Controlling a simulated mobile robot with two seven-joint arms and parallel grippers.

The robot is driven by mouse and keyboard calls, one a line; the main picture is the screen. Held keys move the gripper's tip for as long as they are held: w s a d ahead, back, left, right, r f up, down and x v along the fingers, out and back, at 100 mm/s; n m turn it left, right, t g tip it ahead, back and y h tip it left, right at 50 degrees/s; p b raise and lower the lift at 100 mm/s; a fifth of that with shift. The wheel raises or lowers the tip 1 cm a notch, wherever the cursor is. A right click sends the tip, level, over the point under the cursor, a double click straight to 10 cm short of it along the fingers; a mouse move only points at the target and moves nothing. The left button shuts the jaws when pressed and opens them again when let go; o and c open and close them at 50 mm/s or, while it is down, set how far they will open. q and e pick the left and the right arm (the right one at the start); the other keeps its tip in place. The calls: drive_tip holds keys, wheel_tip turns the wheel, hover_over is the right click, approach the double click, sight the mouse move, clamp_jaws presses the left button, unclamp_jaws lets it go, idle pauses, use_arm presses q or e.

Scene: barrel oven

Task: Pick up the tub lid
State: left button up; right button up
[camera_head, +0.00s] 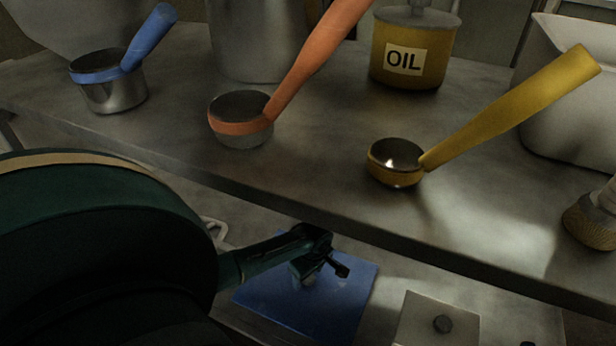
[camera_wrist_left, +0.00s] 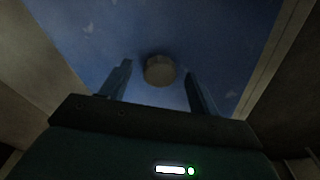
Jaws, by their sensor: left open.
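A blue square lid (camera_head: 350,305) lies on the lower level, below the upper shelf's front edge. In the left wrist view the blue lid (camera_wrist_left: 215,25) fills the upper middle, with a round, pale knob (camera_wrist_left: 159,70) on it. My left gripper (camera_head: 328,262) is above the blue lid in the head view. In the left wrist view my left gripper (camera_wrist_left: 158,78) is open, with a finger on each side of the knob and gaps to both. My right gripper does not show.
The metal upper shelf (camera_head: 320,150) overhangs close behind my left gripper. On it stand a blue-handled ladle (camera_head: 112,92), an orange-handled ladle (camera_head: 240,130), a yellow-handled ladle (camera_head: 395,170), a yellow OIL pot (camera_head: 430,60), a white bin (camera_head: 570,125) and a brush (camera_head: 592,220).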

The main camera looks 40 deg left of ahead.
use_arm(q)
clamp_jaws()
idle(0.5)
